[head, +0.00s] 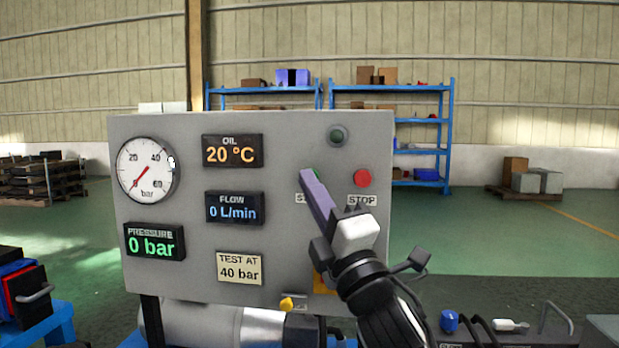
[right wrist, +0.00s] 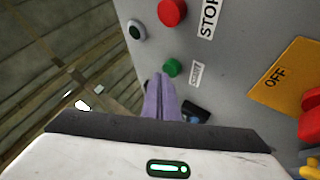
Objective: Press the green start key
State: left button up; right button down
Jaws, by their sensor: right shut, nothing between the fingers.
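The green start key (right wrist: 172,68) is a round button on the grey panel (head: 290,150), with a small label beside it in the right wrist view. In the head view my right gripper (head: 308,175) mostly covers the key, and only a sliver of green shows by the fingertips. My right gripper is shut and empty, its purple fingers together and pointing at the panel. In the right wrist view the fingertips (right wrist: 160,78) are right beside the green key; I cannot tell whether they touch it. My left gripper is not in view.
The red stop button (head: 362,178) is just right of the green key, and a dark round lamp (head: 338,135) is above. A yellow OFF plate (right wrist: 285,75) with a red handle is lower on the panel. The gauge (head: 147,170) and displays are left.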

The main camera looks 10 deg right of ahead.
jog(key=shift+w, duration=0.15)
jog(key=shift+w+d, duration=0.2)
jog(key=shift+w, duration=0.15)
dwell(0.6)
dwell(0.3)
jog(key=shift+s+a, duration=0.35)
jog(key=shift+s, duration=0.55)
jog(key=s, duration=0.1)
jog(key=s+a+p, duration=0.1)
jog(key=s, duration=0.1)
jog(key=s+a, duration=0.1)
jog(key=shift+s, duration=0.3)
dwell(0.3)
